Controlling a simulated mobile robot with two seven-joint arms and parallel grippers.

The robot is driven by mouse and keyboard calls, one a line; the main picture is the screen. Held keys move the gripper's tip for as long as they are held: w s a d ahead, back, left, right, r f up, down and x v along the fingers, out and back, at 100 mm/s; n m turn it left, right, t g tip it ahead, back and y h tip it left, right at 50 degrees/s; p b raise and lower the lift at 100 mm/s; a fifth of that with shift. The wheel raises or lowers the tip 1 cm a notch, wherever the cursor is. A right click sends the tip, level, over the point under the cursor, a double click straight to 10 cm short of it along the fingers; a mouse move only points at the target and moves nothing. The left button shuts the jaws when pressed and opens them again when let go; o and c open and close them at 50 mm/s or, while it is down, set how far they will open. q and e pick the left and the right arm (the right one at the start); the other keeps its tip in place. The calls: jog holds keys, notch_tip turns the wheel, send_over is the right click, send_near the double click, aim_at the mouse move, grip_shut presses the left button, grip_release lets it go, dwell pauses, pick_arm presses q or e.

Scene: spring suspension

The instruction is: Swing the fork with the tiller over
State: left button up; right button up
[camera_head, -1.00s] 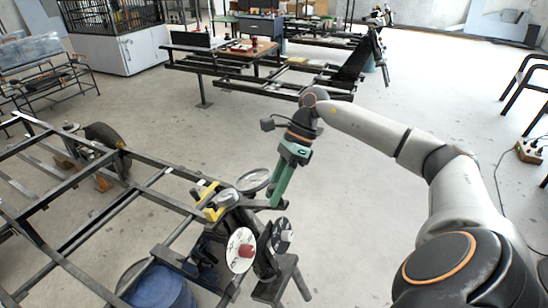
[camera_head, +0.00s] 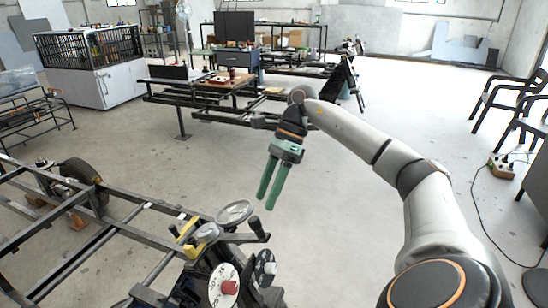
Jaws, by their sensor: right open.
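A dark steel assembly stands at the end of a black metal frame (camera_head: 118,226) at the lower left, cut off by the bottom edge. A short black handle (camera_head: 256,227), which looks like the tiller, sticks up from it beside a round silver dial (camera_head: 234,213). Which part is the fork is not clear. My right gripper (camera_head: 266,203) has two green fingers apart with nothing between them. It hangs just above and slightly right of the handle in the picture, apparently clear of it. My left gripper is not in view.
A white disc with a red hub (camera_head: 224,285), a darker disc (camera_head: 265,268) and yellow parts (camera_head: 187,230) crowd the assembly. A wheel (camera_head: 80,180) sits at the frame's far side. A workbench (camera_head: 205,80) stands behind.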

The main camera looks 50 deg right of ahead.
jog(key=v, duration=0.5)
dwell(0.6)
